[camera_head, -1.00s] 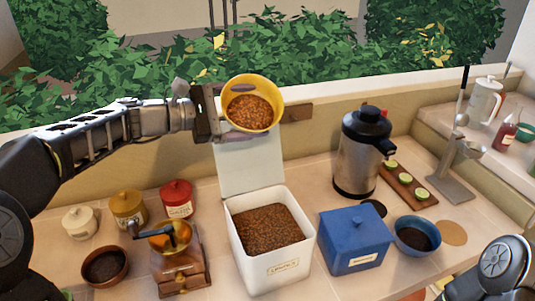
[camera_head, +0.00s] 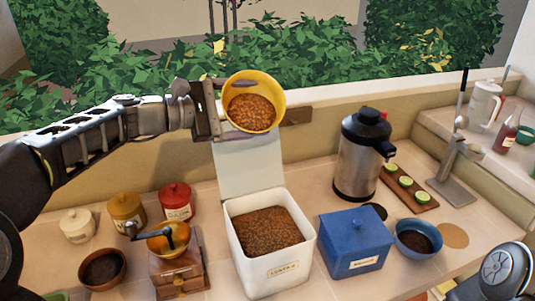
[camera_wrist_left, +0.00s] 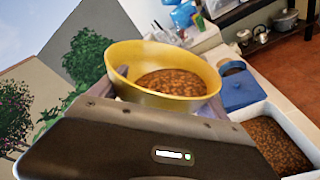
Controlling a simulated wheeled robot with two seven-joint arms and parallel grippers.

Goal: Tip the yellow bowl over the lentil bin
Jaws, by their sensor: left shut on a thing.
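The yellow bowl (camera_head: 273,88) holds brown lentils (camera_head: 252,112) and is held high, above and behind the lentil bin. My left gripper (camera_head: 222,108) is shut on the bowl's left side. The bowl also shows in the left wrist view (camera_wrist_left: 150,55), with the lentils lying inside it. The white lentil bin (camera_head: 278,272) stands open on the counter, its lid raised at the back, and it is filled with brown lentils. The bin also shows at the lower right of the left wrist view (camera_wrist_left: 300,112). My right gripper is out of view.
A blue lidded box (camera_head: 355,240) and a blue bowl (camera_head: 418,238) stand right of the bin. A coffee grinder (camera_head: 178,265) stands close on its left. A steel dispenser (camera_head: 358,165) stands behind the blue box. Small jars (camera_head: 127,212) line the back left.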

